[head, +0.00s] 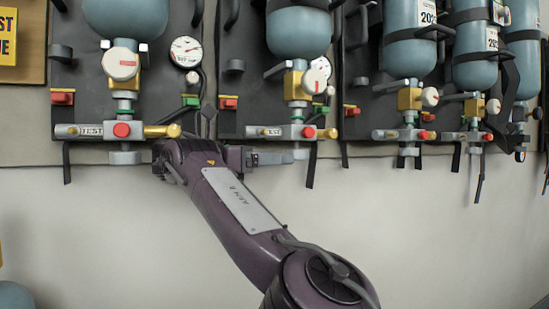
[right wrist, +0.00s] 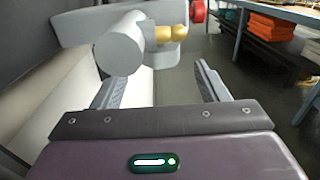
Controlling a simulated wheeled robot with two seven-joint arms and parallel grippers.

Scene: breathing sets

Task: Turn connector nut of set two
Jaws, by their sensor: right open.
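Set two, second from the left in the head view, has a blue cylinder (head: 298,33) above a grey crossbar (head: 290,131). The crossbar carries a red button (head: 309,132) and a gold connector nut (head: 328,133) at its right end. My right gripper (head: 284,157) points right, just below this crossbar in the picture. In the right wrist view, my right gripper (right wrist: 155,82) is open and empty. A grey cylindrical end (right wrist: 119,54) and gold fittings (right wrist: 171,34) show ahead, nearer the left finger. Contact cannot be told. My left gripper is out of view.
Set one's crossbar (head: 90,130) is at the left, its gold nut (head: 162,131) close to my right wrist. More sets hang to the right. Black straps (head: 312,165) dangle below the boards. The wall (head: 420,220) below is bare. Shelving (right wrist: 265,35) stands farther off.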

